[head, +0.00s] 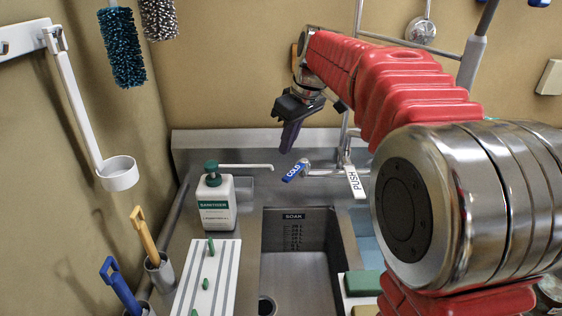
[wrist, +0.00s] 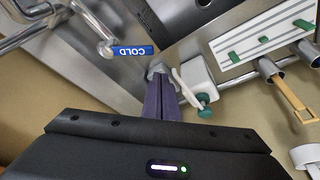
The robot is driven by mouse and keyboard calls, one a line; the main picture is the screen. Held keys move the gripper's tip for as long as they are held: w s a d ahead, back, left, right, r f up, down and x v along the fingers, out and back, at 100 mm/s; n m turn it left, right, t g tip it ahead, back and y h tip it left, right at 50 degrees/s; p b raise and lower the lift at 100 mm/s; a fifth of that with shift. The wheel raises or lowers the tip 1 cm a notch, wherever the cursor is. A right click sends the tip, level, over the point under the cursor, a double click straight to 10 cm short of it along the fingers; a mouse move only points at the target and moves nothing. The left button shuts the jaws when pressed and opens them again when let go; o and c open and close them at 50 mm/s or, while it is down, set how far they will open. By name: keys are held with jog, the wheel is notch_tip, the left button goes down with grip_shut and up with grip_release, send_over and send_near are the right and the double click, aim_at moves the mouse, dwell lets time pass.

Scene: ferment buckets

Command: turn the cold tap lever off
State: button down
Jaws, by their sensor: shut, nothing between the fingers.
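The cold tap lever is a blue handle marked COLD (head: 294,171), at the back of the sink in the head view, angled down to the left. It also shows in the wrist view (wrist: 133,50), left of the fingertips. My gripper (head: 287,143) is above the lever and slightly left of it, apart from it, with its dark purple fingers pointing down. In the wrist view the two fingers (wrist: 160,80) lie together with nothing between them. A white lever marked PUSH (head: 355,182) stands to the right of the cold lever.
A sanitizer bottle (head: 217,200) with a green pump stands left of the sink (head: 297,275), its spout reaching toward the taps. A striped white board (head: 207,280) lies in front of it. My red arm covers the right side. The space over the basin is clear.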

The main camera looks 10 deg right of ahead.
jog(key=n, duration=0.2)
send_over(296, 170)
jog(key=a, duration=0.4)
notch_tip(296, 170, down, 3)
jog(key=shift+w+d+r+g+y, duration=0.1)
jog(key=shift+w+r+g+y, duration=0.1)
jog(key=shift+g+y, duration=0.1)
jog(key=shift+f, duration=0.15)
notch_tip(296, 170, down, 9)
jog(key=shift+s+d, duration=0.25)
jog(key=shift+s, duration=0.05)
jog(key=shift+a+f, duration=0.1)
jog(key=shift+a, duration=0.1)
